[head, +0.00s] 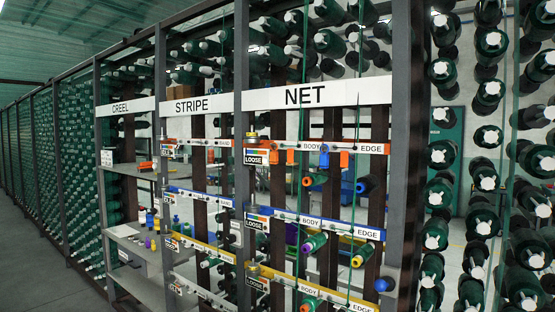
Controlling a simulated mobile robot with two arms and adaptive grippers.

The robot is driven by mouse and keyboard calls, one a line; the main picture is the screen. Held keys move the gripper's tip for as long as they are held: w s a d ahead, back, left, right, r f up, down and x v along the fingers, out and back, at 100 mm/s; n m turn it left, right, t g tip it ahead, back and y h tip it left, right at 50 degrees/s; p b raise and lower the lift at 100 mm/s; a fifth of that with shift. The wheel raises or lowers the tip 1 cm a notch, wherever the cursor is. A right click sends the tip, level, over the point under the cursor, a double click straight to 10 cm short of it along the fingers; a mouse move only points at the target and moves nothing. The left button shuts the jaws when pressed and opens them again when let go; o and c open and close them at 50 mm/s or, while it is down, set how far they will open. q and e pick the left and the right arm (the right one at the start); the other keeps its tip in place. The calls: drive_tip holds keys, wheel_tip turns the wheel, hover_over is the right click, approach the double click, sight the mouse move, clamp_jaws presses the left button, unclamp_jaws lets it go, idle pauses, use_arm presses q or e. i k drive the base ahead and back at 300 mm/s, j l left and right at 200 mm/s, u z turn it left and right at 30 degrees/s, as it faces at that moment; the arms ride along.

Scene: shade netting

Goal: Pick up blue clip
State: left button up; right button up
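A small blue clip (324,157) hangs on the orange-edged top rail (310,143) under the NET sign (304,96). It sits between the BODY and EDGE labels, with an orange clip (344,159) close on its right and another orange clip (290,157) on its left. Neither of my grippers shows in the head view.
A blue-edged rail (312,222) and a yellow-edged rail (310,283) run below, with coloured spools near them. Grey upright posts (402,150) frame the panel. Racks of dark green spools (490,92) stand right. Shelves (130,235) stand left, and the floor is open at lower left.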

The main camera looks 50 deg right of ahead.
sight(324, 158)
drive_tip(key=i+l+z, duration=0.1)
drive_tip(key=i+z, duration=0.25)
drive_tip(key=i+j+z, duration=0.1)
drive_tip(key=i+z, duration=0.3)
drive_tip(key=i, duration=0.15)
drive_tip(key=i+j+z, duration=0.2)
drive_tip(key=i+z, duration=0.15)
drive_tip(key=i+j+z, duration=0.4)
drive_tip(key=i+l, duration=0.05)
drive_tip(key=i, duration=0.1)
